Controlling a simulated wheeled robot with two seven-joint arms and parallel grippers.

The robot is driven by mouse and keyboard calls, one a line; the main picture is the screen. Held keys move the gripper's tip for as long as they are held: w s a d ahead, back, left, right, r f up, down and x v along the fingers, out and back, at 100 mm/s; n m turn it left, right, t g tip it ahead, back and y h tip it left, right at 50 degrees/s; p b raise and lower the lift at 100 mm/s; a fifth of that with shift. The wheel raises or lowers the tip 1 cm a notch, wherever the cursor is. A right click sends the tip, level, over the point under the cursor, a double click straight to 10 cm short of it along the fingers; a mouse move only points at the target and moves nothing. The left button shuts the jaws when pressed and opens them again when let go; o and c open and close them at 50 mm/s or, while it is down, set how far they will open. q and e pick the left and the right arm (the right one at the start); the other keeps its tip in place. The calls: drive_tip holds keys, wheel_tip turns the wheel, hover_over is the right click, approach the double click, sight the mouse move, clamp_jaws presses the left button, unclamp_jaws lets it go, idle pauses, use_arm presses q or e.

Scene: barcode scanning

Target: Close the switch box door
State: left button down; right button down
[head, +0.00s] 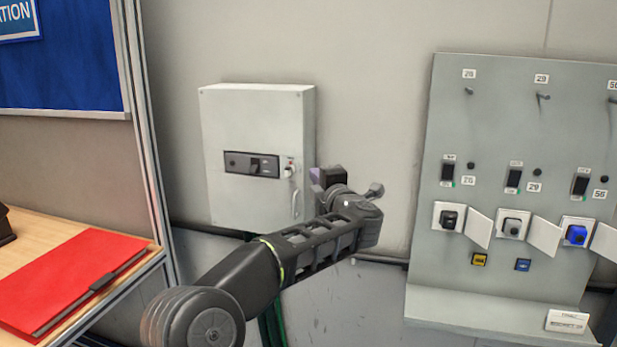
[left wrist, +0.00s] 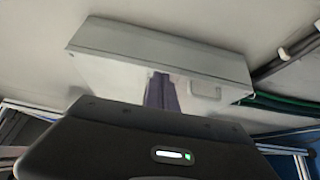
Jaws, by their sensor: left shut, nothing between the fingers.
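The switch box (head: 225,190) is a light grey cabinet on the wall, left of centre in the head view. Its door looks flush with the body, with no gap that I can see. A dark switch panel is on its front and a small handle (head: 296,204) is at the lower right. My left gripper (head: 322,178) is shut and empty at the box's right edge. In the left wrist view, the shut fingers (left wrist: 162,92) overlap the front of the box (left wrist: 115,72); I cannot tell whether they touch it. My right gripper is not in view.
A grey panel (head: 500,110) with switches and several small open flaps stands at the right. A table (head: 60,225) with a red folder (head: 65,280) is at the left, beside a metal post. Pipes run along the wall below the box. The wall between box and panel is clear.

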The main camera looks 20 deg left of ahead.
use_arm(q)
drive_tip(key=s+d, duration=0.1)
drive_tip(key=d, duration=0.5)
drive_tip(key=shift+s+d+b, duration=0.25)
drive_tip(key=shift+s+b, duration=0.1)
drive_tip(key=shift+w+d, duration=0.1)
